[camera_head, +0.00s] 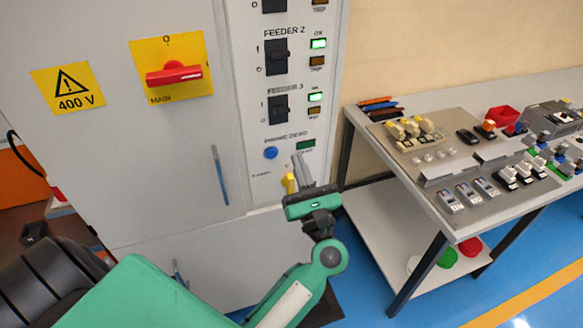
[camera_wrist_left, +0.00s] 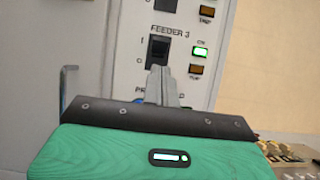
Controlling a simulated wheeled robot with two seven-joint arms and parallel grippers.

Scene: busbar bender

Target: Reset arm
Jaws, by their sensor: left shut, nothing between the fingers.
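My left gripper (camera_head: 302,168) is shut and empty in front of the lower part of the cabinet's switch panel. Its closed grey fingers (camera_wrist_left: 160,82) point at the panel just below the FEEDER 3 switch in the left wrist view. The FEEDER 3 switch (camera_head: 278,109) is black, with a lit green ON lamp (camera_head: 315,97). The left fingers and wrist hide part of the panel's lower labels. I cannot tell whether the fingertips touch the panel. My left arm (camera_head: 290,295) is green and reaches up from the bottom. My right gripper is not in view.
The grey cabinet (camera_head: 110,150) carries a red MAIN switch (camera_head: 174,73) and a 400 V sign (camera_head: 68,88). A blue button (camera_head: 271,153) is left of my fingers. A table (camera_head: 437,205) with electrical parts stands at right. Blue floor (camera_head: 362,262) is open before it.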

